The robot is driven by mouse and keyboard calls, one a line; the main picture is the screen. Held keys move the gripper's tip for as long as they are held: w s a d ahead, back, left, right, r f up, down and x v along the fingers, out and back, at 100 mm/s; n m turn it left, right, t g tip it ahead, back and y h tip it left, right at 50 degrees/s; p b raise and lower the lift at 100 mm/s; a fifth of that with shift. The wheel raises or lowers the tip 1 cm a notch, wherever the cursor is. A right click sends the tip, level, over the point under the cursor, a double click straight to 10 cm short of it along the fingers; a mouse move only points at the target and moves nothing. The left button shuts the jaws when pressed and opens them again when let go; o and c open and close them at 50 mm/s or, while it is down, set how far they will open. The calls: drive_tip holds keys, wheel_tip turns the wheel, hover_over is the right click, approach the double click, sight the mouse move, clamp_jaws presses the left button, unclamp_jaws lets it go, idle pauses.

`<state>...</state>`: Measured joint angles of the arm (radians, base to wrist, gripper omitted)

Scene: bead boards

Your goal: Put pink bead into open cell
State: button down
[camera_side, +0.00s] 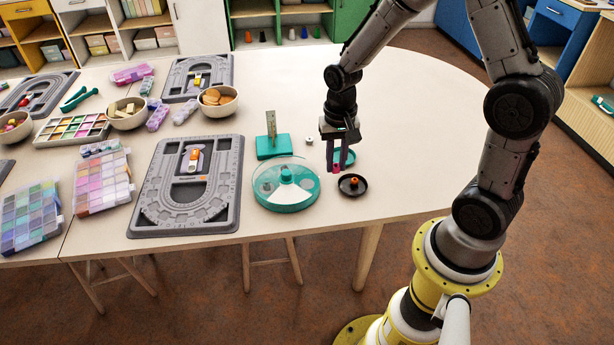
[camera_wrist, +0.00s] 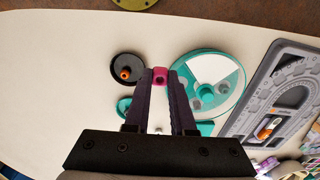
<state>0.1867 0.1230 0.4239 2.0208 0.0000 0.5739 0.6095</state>
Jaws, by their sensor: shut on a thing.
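My gripper (camera_side: 339,160) is shut on a pink bead (camera_side: 337,168), held at the fingertips above the table. In the wrist view the bead (camera_wrist: 160,76) sits between the two dark fingers, its hole showing. A round teal box (camera_side: 287,206) with a clear cover stands just left of the gripper; in the wrist view it is to the right of the bead. The box has a pale wedge-shaped sector (camera_wrist: 221,68) that looks like the open cell. Other sectors look teal, with greyish things inside that are too small to tell. The bead is beside the box, not over it.
A black dish (camera_side: 343,189) with an orange bead (camera_side: 353,181) is close by at the gripper's right. A small teal dish (camera_side: 349,157) lies behind the fingers. A teal stand with an upright ruler (camera_side: 271,124) is behind the box. A grey bead board (camera_side: 151,215) lies left.

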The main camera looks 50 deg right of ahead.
hover_over(307, 184)
drive_tip(key=s, duration=0.1)
wheel_tip(307, 184, down, 7)
drive_tip(key=shift+s+a+r, duration=0.1)
drive_tip(key=shift+a+r, duration=0.05)
drive_tip(key=shift+w+f, duration=0.5)
drive_tip(key=shift+f, duration=0.15)
drive_tip(key=shift+w+f, duration=0.1)
drive_tip(key=shift+f, duration=1.45)
drive_tip(key=shift+f, duration=0.2)
drive_tip(key=shift+f, duration=0.15)
drive_tip(key=c, duration=1)
unclamp_jaws()
drive_tip(key=shift+c, duration=0.2)
